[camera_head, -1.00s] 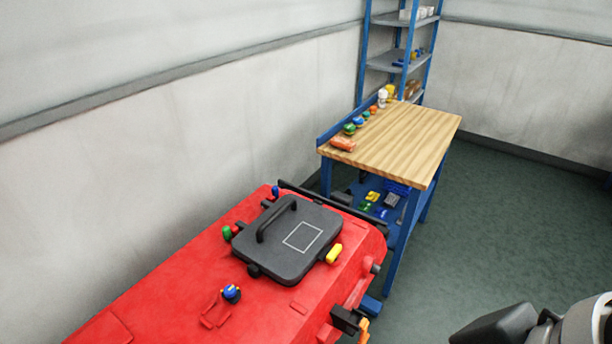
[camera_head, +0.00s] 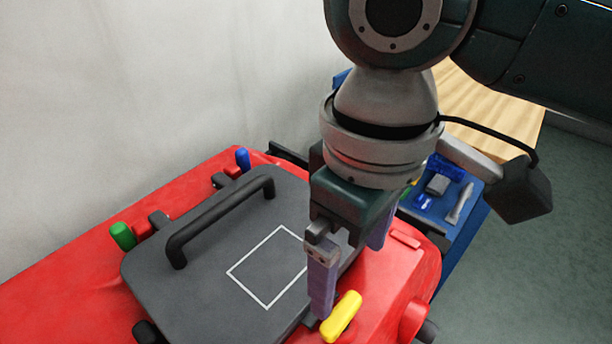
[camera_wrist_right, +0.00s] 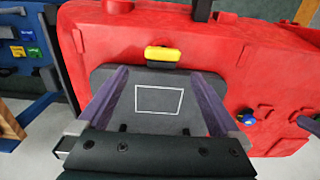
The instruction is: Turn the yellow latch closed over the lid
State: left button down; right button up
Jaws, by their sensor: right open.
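The yellow latch (camera_head: 341,317) is at the right edge of the dark grey lid (camera_head: 215,300), on the red tank (camera_head: 60,285). In the right wrist view the latch (camera_wrist_right: 162,54) lies along the lid's edge, beyond the fingertips. The lid lies flat with a black handle (camera_head: 220,222) and a white outlined square. My right gripper (camera_head: 345,275) is open and empty, pointing down above the lid's right edge. One purple finger is beside the latch in the head view; contact cannot be told. The other finger is partly hidden behind the hand. My left gripper is out of view.
A green knob (camera_head: 122,236) and a blue knob (camera_head: 243,159) stand along the lid's far side. Bare floor lies to the right.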

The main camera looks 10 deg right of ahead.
aim_at(342, 311)
jog(key=f, duration=0.3)
jog(key=f+b, duration=0.1)
jog(key=f, duration=0.5)
jog(key=shift+s+a+b, duration=0.15)
jog(key=shift+s+b, duration=0.1)
jog(key=shift+b, duration=0.15)
jog(key=c, duration=1.2)
